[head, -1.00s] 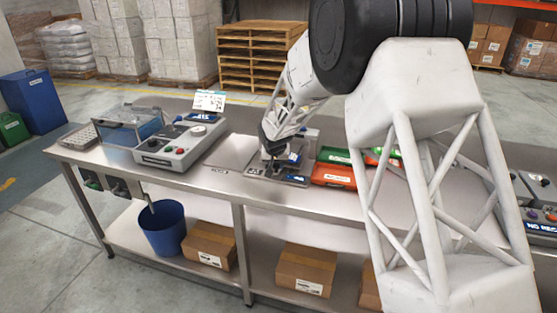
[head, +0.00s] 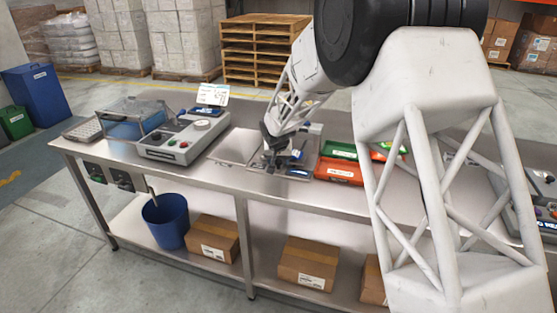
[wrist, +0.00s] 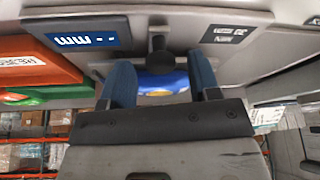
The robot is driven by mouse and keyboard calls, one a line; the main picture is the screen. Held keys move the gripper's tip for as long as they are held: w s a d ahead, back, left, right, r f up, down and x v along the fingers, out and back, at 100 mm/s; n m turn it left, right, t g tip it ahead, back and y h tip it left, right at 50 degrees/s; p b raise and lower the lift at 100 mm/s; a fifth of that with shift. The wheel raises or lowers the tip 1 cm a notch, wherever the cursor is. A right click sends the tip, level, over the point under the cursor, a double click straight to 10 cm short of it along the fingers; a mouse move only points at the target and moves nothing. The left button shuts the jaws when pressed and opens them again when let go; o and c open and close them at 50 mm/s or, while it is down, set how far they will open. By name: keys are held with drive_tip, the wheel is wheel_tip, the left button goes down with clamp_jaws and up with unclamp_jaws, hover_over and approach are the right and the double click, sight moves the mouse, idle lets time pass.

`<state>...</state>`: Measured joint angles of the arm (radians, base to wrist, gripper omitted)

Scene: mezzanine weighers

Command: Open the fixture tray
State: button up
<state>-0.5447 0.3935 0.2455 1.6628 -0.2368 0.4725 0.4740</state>
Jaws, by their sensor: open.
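My gripper (wrist: 160,64) is open, with blue fingers on either side of a dark round knob (wrist: 160,50). No contact between fingers and knob can be made out. The knob sits on a grey metal unit, between a blue display (wrist: 75,38) and a dark label plate (wrist: 236,34). A blue rounded thing shows behind the knob between the fingers. In the head view my gripper (head: 272,158) is low over the front of this small bench unit (head: 308,152), covering much of it. I cannot tell which part is the fixture tray.
Left of the gripper are a flat metal plate (head: 238,147), a grey control box (head: 182,140) and a clear-lidded case (head: 133,117). Red (head: 338,170) and green (head: 340,150) trays stand close on the right. A blue bucket (head: 165,222) and cartons are on the lower shelf.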

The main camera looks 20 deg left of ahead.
drive_tip(key=shift+r, duration=0.1)
drive_tip(key=v, duration=0.7)
drive_tip(key=shift+s+r, duration=0.2)
drive_tip(key=shift+r, duration=0.05)
idle(0.4)
drive_tip(key=s+d+r+m, duration=0.1)
drive_tip(key=s+d+r, duration=0.45)
drive_tip(key=d, duration=0.45)
drive_tip(key=s+d+r+h, duration=0.1)
drive_tip(key=s+d+r, duration=0.4)
drive_tip(key=d, duration=0.5)
drive_tip(key=s+d+r+m, duration=0.1)
drive_tip(key=s+d+r, duration=0.3)
drive_tip(key=s+d, duration=1)
drive_tip(key=s, duration=0.4)
drive_tip(key=s+d+g, duration=0.1)
drive_tip(key=s+d, duration=0.5)
drive_tip(key=s, duration=0.4)
drive_tip(key=s+d+f+m, duration=0.1)
drive_tip(key=s+d, duration=0.5)
drive_tip(key=s, duration=0.4)
drive_tip(key=shift+d+g, duration=0.2)
drive_tip(key=shift+g, duration=0.1)
